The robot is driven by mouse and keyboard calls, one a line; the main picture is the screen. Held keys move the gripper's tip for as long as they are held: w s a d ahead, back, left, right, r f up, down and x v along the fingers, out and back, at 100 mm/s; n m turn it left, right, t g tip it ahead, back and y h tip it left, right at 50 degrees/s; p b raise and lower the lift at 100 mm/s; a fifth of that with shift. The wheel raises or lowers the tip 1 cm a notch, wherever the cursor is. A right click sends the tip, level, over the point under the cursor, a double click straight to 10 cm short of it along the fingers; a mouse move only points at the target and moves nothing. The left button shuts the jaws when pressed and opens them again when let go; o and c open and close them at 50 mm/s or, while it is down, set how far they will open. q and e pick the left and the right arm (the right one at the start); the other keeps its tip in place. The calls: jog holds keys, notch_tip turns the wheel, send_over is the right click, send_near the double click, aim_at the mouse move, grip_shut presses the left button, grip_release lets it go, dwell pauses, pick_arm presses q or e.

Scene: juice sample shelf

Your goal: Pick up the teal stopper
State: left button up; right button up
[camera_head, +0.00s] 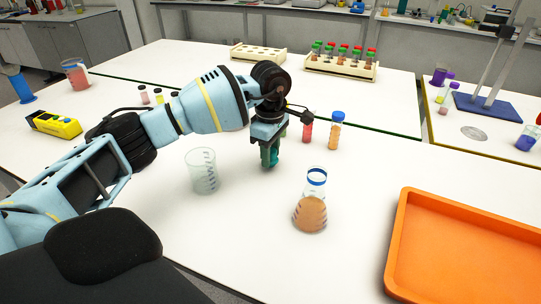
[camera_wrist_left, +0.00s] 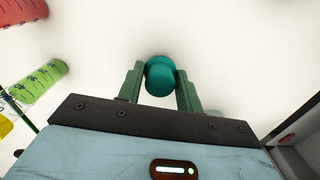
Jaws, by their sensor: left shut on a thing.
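The teal stopper (camera_wrist_left: 159,76) sits between the two green fingers of my left gripper (camera_wrist_left: 160,88) in the left wrist view, and the fingers are shut on it. In the head view my left gripper (camera_head: 269,156) points down over the white table between a beaker and a flask. Only a little teal shows between its fingers there, so the stopper is mostly hidden. I cannot tell whether the stopper still touches the table. My right gripper is not in view.
A clear beaker (camera_head: 201,171) stands left of the gripper. A flask of orange liquid with a blue ring (camera_head: 311,207) stands to the right. Red (camera_head: 307,127) and orange (camera_head: 335,131) vials stand just behind. An orange tray (camera_head: 470,250) lies at front right.

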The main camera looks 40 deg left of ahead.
pick_arm(q)
notch_tip(320, 180, up, 2)
jog(key=shift+r, duration=0.25)
jog(key=s+d, duration=0.1)
jog(key=s, duration=0.4)
jog(key=s+d+r, duration=0.1)
jog(key=s+d, duration=0.1)
jog(key=s, duration=0.3)
jog(key=s+d, duration=0.2)
jog(key=s, duration=0.3)
jog(key=shift+s+r+b, duration=0.1)
jog(key=shift+r+b, duration=0.1)
jog(key=shift+b, duration=0.2)
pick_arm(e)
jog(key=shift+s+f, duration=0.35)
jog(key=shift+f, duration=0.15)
pick_arm(q)
jog(key=shift+r, duration=0.1)
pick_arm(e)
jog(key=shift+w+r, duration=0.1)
